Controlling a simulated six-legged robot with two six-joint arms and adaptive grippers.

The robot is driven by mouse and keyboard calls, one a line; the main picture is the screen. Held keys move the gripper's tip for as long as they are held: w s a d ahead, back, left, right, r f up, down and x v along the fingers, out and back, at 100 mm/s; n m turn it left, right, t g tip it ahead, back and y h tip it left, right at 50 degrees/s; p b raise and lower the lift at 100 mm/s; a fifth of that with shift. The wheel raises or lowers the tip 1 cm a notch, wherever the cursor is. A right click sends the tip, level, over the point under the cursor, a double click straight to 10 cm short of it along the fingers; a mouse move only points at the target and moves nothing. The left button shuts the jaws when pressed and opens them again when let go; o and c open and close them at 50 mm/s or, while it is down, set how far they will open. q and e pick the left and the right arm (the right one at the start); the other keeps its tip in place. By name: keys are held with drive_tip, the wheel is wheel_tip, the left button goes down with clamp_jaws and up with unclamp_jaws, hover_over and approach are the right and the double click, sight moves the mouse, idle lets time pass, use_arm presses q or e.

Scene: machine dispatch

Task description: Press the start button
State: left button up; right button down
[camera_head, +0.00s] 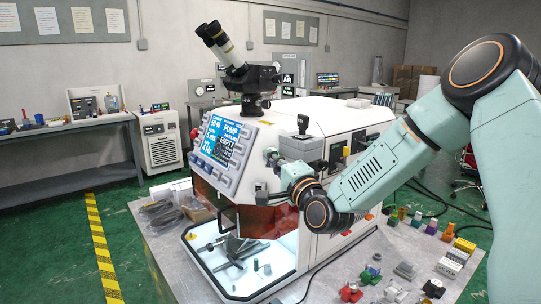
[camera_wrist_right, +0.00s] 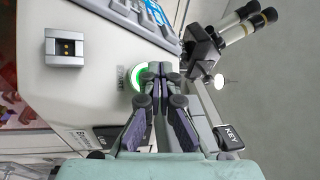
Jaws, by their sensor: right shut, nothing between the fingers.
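The start button appears in the right wrist view as a round button with a green-lit ring (camera_wrist_right: 138,82) on the machine's pale panel. My right gripper (camera_wrist_right: 160,68) is shut and empty, its fingertips overlapping the right part of the ring and hiding it. I cannot tell whether the tips touch the button. In the head view my right gripper (camera_head: 272,157) is at the front of the white machine (camera_head: 330,118), right of its control screen (camera_head: 222,138). The button is not visible there. My left gripper is not in view.
A microscope head (camera_head: 235,60) stands on top of the machine. A black KEY tag (camera_wrist_right: 228,138) and a small square socket (camera_wrist_right: 66,47) show in the wrist view. The table (camera_head: 160,245) holds cables at left and several small coloured parts at right.

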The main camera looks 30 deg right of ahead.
drive_tip(key=shift+s+a+r, duration=0.1)
drive_tip(key=shift+s+a, duration=0.1)
drive_tip(key=s+a, duration=0.1)
drive_tip(key=s+a+r+p, duration=0.1)
drive_tip(key=s+a, duration=0.1)
drive_tip(key=shift+s+r+p, duration=0.3)
idle(0.4)
idle(0.9)
